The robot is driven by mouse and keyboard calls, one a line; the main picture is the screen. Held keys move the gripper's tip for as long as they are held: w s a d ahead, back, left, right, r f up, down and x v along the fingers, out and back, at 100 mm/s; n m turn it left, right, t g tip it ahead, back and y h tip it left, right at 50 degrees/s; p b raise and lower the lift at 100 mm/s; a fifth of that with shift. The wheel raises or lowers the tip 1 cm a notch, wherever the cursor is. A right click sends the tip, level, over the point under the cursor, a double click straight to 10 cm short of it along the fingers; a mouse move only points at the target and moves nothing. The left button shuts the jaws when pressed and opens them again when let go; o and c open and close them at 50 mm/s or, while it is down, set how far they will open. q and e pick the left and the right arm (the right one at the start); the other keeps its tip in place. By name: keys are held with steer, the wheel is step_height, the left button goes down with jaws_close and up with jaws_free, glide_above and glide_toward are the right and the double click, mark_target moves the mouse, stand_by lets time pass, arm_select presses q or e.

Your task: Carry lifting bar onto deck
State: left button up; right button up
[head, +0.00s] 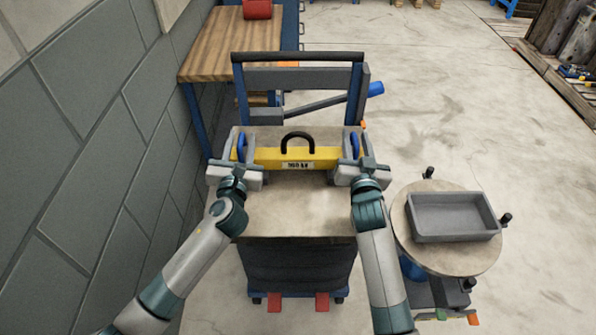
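The lifting bar (270,155) is yellow, with a black arched handle on top, a small label in front and a blue piece near each end. It lies level across the far part of the cart's pale deck (290,212). My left gripper (241,150) is at the bar's left end, its fingers on either side of the blue piece. My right gripper (355,150) is at the right end in the same way. Both look shut on the bar. The grippers hide the bar's ends and underside, so I cannot tell whether it touches the deck.
The cart has a dark push handle (297,57) at its far end, with a grey lever (315,104) in front. A round-topped stand (424,252) with a grey tray (453,237) is at right. A wooden bench (226,46) and grey wall stand left.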

steer(key=shift+f, duration=0.1)
arm_select(q)
steer(key=s, duration=1.2)
arm_select(e)
steer(key=shift+s, duration=0.1)
steer(key=s, duration=1.1)
steer(key=shift+s, duration=0.4)
stand_by(0.4)
